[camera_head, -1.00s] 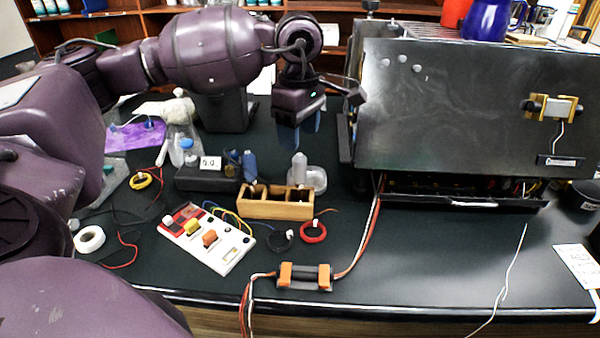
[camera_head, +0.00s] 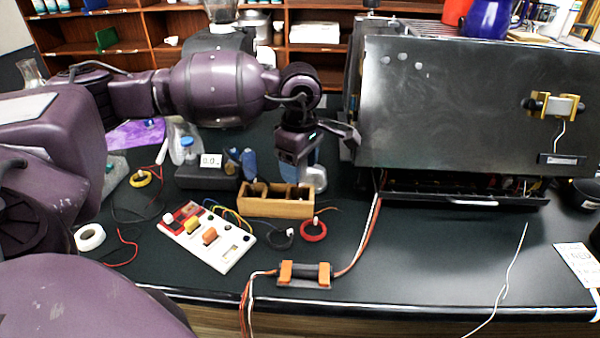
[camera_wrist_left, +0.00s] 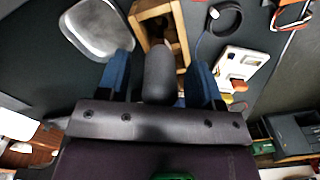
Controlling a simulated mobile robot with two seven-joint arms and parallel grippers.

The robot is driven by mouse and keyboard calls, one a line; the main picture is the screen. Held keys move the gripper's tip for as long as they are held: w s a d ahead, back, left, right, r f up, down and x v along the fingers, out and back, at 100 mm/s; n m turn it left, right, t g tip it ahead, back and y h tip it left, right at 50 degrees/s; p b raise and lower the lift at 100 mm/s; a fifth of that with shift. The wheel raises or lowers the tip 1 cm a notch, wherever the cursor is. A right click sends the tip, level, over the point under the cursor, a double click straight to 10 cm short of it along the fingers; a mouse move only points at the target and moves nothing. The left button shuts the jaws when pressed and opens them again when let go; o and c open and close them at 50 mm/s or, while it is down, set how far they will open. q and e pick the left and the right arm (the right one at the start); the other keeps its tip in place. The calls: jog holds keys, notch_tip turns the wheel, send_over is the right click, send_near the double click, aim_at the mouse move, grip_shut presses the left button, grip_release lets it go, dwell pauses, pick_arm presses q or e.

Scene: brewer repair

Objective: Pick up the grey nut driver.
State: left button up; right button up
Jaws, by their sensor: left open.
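The grey nut driver (camera_wrist_left: 159,76) shows its rounded handle in the left wrist view, between the two blue fingers of my left gripper (camera_wrist_left: 160,68). Gaps show on both sides of the handle, so the jaws are open around it. In the head view my left gripper (camera_head: 296,172) points down over the right part of the wooden holder (camera_head: 275,207) and hides most of the nut driver. The holder also shows at the top of the wrist view (camera_wrist_left: 149,13). My right gripper is not in view.
A blue-handled tool (camera_head: 249,163) stands at the holder's left part. A clear dish (camera_head: 318,179) sits just behind the gripper. The large metal brewer (camera_head: 450,110) stands close on the right. A white switch panel (camera_head: 207,237) lies in front.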

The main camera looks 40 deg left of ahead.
pick_arm(q)
jog(key=c, duration=1)
jog(key=shift+r, duration=0.1)
